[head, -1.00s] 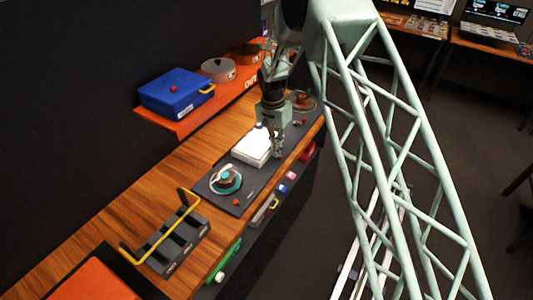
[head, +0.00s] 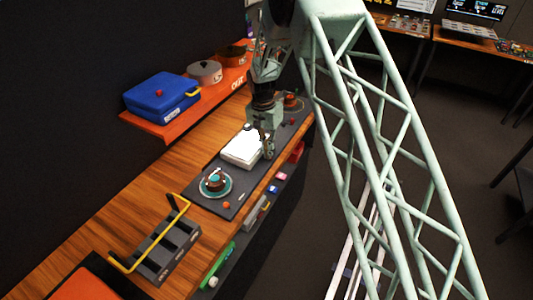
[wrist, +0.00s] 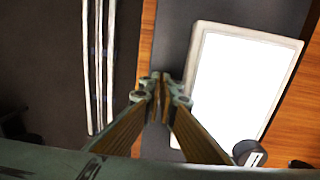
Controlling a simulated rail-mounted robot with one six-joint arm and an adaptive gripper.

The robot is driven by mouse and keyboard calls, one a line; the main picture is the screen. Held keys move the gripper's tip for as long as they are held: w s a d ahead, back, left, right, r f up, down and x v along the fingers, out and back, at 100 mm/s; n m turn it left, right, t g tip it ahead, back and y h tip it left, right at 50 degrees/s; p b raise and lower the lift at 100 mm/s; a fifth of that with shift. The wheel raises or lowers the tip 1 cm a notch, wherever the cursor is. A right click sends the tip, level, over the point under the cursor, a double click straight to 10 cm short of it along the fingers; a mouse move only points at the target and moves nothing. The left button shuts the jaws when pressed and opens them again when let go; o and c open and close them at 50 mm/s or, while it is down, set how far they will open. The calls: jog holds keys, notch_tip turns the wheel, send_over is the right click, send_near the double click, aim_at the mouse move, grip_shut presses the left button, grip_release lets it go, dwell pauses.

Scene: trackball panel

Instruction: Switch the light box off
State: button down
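The light box (head: 241,150) is a white slab on the dark panel, and its top glows bright white in the wrist view (wrist: 238,85). A dark round knob (wrist: 249,153) with a white mark sits at the box's lower corner in the wrist view. My gripper (head: 268,154) points down beside the box's right edge in the head view. In the wrist view, the fingertips (wrist: 163,86) are together with nothing seen between them, left of the box and apart from the knob. The height of the tips over the panel is hard to tell.
A turntable-like trackball dial (head: 216,183) and a red button (head: 227,205) lie nearer on the panel. A grey rack with a yellow handle (head: 122,265) stands at the near end. A blue case (head: 160,97) and pots stand on the orange shelf (head: 178,127). Open floor lies right.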

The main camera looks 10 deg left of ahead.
jog(key=shift+s+d, duration=0.1)
jog(key=shift+d, duration=0.15)
jog(key=shift+r, duration=0.45)
notch_tip(320, 180, up, 13)
jog(key=d, duration=0.2)
jog(key=shift+s+d+b, duration=0.35)
jog(key=shift+d, duration=0.05)
jog(key=shift+f, duration=0.15)
dwell(0.5)
